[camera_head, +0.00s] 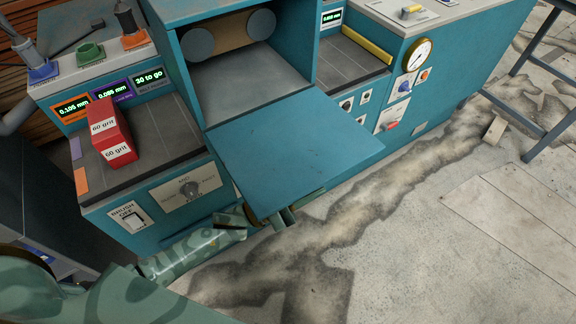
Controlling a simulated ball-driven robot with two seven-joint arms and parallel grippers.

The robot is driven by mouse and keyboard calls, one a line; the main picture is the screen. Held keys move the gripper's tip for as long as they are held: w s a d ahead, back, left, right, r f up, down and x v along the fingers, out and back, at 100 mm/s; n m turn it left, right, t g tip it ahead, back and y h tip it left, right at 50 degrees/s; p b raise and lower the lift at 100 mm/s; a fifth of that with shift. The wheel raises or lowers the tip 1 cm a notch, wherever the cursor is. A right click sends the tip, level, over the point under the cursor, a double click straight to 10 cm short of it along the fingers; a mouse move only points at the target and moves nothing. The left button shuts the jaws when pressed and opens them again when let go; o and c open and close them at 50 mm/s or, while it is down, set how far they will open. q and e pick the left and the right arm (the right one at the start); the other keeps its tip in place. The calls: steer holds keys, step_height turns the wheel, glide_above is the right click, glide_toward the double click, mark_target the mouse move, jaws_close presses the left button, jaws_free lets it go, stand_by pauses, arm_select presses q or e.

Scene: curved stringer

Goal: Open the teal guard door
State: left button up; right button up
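The teal guard door (290,145) is swung down and sticks out from the front of the teal machine, roughly flat like a shelf. The opening behind it shows a grey inner surface (250,82) and a tan belt on two grey drums (199,43). My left gripper (287,216) is at the door's outer lower-left corner, partly under its edge. The door hides part of its fingers, so I cannot tell whether they are open, shut or touching it. My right gripper is not in view.
Red 60 grit boxes (110,137) sit on the left shelf. A yellow bar (367,44) lies on the right shelf. Knobs, switches and a round gauge (416,54) are on the machine's front. Stained concrete floor (430,210) is open at right; a blue-grey metal frame (548,145) stands beyond.

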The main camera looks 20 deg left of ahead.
arm_select(q)
steer(key=v, duration=1.6)
steer(key=shift+a+b, duration=0.15)
steer(key=shift+b, duration=0.15)
steer(key=shift+f, duration=0.15)
